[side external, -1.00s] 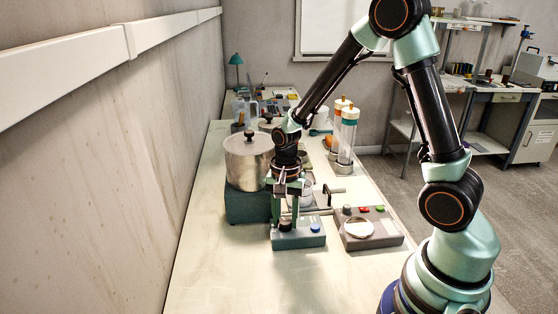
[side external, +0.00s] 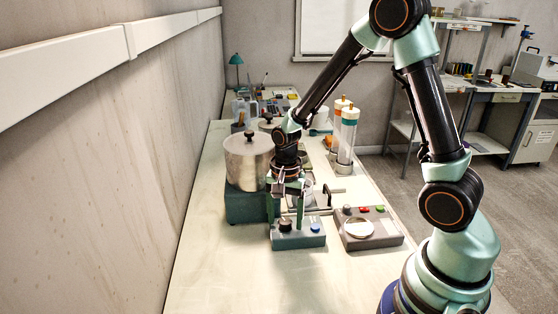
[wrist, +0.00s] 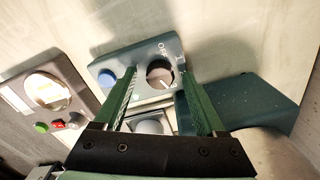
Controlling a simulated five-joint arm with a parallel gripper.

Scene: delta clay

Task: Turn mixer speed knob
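The black round speed knob (wrist: 160,73) with a white pointer line sits on the teal control box (wrist: 130,60), beside a blue button (wrist: 107,77). In the side view the knob (side external: 285,226) is on the box's top left, with the blue button (side external: 316,227) to its right. My gripper (wrist: 159,70) points down at the box with its two green fingers apart. The fingertips stand on either side of the knob in the wrist view, with gaps visible. In the side view my gripper (side external: 285,214) is just above the box; contact cannot be told.
A grey device (side external: 368,239) with a round pale dish and red and green buttons stands right of the box. A large metal pot (side external: 247,160) on a teal base stands behind left. Clear cylinders (side external: 347,135) stand behind right. The front of the table is bare.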

